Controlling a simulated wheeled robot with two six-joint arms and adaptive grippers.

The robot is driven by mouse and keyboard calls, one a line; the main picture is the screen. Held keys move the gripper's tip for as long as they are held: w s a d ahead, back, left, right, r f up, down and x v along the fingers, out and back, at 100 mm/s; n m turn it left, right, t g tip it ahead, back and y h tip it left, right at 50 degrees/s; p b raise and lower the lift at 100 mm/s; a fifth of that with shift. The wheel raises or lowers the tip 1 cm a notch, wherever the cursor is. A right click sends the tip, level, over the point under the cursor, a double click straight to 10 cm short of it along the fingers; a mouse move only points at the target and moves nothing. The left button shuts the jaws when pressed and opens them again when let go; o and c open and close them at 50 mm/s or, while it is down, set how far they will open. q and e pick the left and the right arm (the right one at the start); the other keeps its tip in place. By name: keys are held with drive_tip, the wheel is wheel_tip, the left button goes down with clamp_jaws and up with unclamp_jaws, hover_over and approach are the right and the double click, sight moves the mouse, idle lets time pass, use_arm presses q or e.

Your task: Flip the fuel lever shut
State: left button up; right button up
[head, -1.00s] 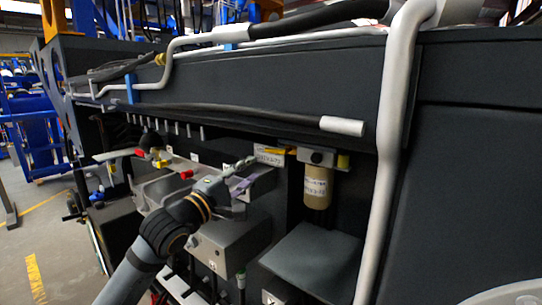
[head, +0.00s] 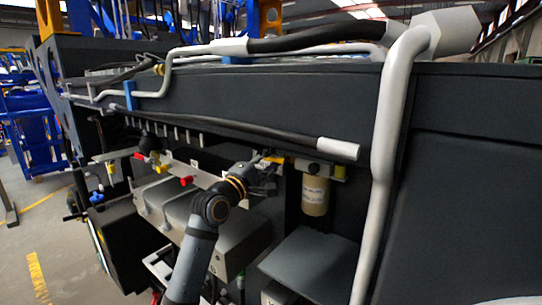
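My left gripper (head: 266,174) is a dark shape in front of the machine's recess, just left of the fuel filter. It is small and dark, so I cannot tell whether its fingers are open or shut. A small yellow-orange part (head: 275,158) shows right by the gripper, under the overhanging beam. The cream filter canister (head: 315,195) hangs to the right, with a small yellow part (head: 338,173) on its head. I cannot make out for certain which part is the fuel lever; the gripper and wrist cover some of that area. My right gripper is not in view.
A thick white pipe (head: 385,150) runs down the right side. A black hose with a white end (head: 338,148) lies along the beam above the gripper. Grey boxes (head: 240,243) sit below my wrist, and red and yellow knobs (head: 186,181) stand to the left. A grey step-like cover (head: 305,262) lies below the filter.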

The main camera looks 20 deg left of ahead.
use_arm(q)
drive_tip(key=shift+c, duration=0.3)
clamp_jaws()
drive_tip(key=shift+r+m, duration=0.2)
drive_tip(key=shift+m, duration=0.6)
drive_tip(key=shift+o, duration=0.3)
unclamp_jaws()
drive_tip(key=v, duration=1.2)
